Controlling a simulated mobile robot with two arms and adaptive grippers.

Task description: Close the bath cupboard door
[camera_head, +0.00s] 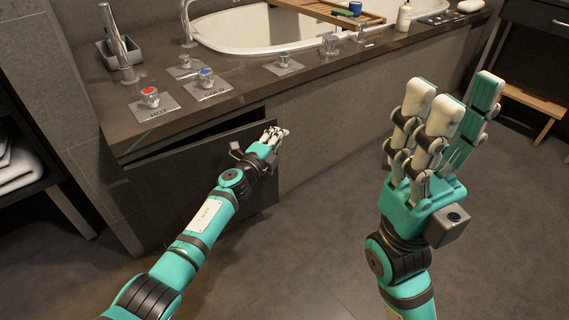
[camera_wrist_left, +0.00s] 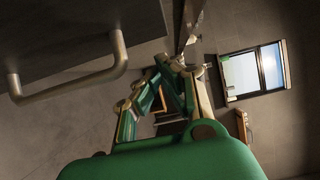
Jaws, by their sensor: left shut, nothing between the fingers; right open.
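The bath cupboard door (camera_head: 190,172) is a dark panel on the front of the bath surround. It stands ajar, with a dark gap along its top edge under the counter. My left gripper (camera_head: 273,138) is shut and empty at the right side of the door. Whether it touches the door, I cannot tell. In the left wrist view, the door (camera_wrist_left: 90,22) fills the upper left, with its metal bar handle (camera_wrist_left: 80,82) beside the fingers (camera_wrist_left: 184,70) and outside their grasp. My right gripper (camera_head: 450,105) is open and empty, raised over the floor, away from the door.
The dark counter (camera_head: 235,110) overhangs the cupboard and carries the taps and the white bathtub (camera_head: 255,28). A shelf with white towels (camera_head: 18,165) stands at the left. A wooden stool (camera_head: 530,100) is at the right. The floor (camera_head: 310,230) between my arms is clear.

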